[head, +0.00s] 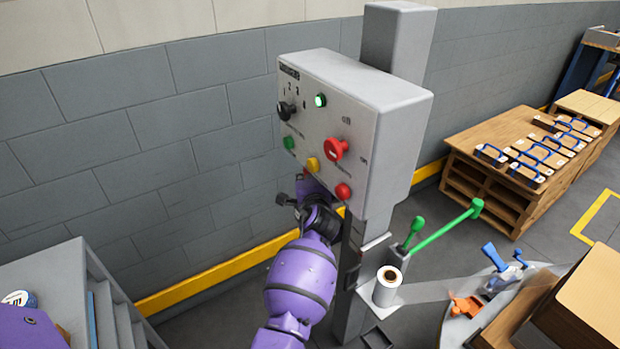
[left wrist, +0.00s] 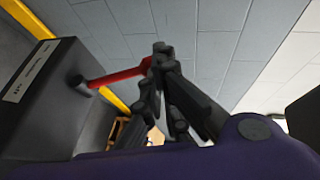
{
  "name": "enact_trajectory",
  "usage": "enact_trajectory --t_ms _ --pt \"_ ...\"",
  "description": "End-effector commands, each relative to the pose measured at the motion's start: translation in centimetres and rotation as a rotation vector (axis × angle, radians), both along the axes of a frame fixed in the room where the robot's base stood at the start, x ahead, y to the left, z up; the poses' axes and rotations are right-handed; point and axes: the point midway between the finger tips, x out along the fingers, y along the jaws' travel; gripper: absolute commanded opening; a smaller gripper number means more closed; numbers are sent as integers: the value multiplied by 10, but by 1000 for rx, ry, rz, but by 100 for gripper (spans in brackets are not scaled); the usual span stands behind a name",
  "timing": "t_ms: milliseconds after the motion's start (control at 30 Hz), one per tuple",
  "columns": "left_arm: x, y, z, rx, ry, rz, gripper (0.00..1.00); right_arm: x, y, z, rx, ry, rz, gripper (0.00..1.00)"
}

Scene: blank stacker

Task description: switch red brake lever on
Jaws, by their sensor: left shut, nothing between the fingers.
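The red brake lever (left wrist: 118,75) shows in the left wrist view as a red bar. It runs from a dark pivot on the side of a grey box (left wrist: 40,92) towards my left fingertips. My left gripper (left wrist: 161,50) is shut and empty, with its fingertips at the lever's outer end; I cannot tell whether they touch. The lever is mostly or wholly hidden there behind my purple arm. My right gripper is not in view.
The control box (head: 405,135) carries a red knob (head: 336,149), a lit green button (head: 320,100) and other buttons. A green lever (head: 440,229) and a white roll (head: 388,285) are right of my arm.

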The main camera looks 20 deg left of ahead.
Motion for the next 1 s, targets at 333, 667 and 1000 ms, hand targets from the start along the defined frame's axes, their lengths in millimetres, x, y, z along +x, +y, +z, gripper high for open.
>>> enact_trajectory --t_ms 333,667,1000 --pt "2 1 0 0 0 1 0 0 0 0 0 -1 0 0" --pt "17 16 -4 0 0 1 0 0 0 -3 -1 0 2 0" --pt "17 18 0 3 -4 4 0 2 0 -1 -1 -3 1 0"
